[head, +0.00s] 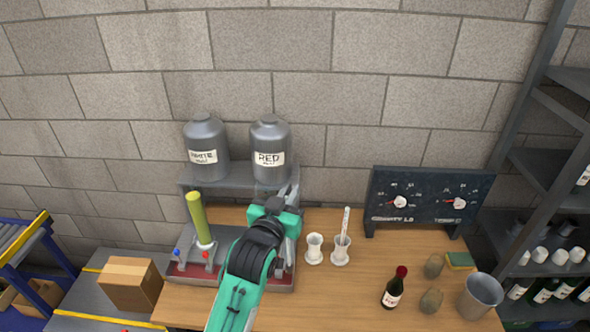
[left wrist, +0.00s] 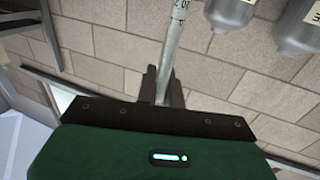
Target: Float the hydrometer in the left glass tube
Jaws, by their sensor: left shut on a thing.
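My left gripper (head: 289,194) is raised in front of the bottling stand, right of the yellow-green tube. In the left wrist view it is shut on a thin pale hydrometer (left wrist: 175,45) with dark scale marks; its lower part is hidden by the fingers. In the head view I cannot clearly make out the held hydrometer. The left glass tube (head: 198,215), filled with yellow-green liquid, stands on a white foot at the stand's left, apart from the gripper. My right gripper is not in view.
Two grey tanks, WHITE (head: 205,140) and RED (head: 270,135), sit above. White holders (head: 314,250) stand right of my arm, one with a marked rod (head: 345,222). A dial panel (head: 425,200), wine bottle (head: 393,290) and metal bucket (head: 480,297) are to the right.

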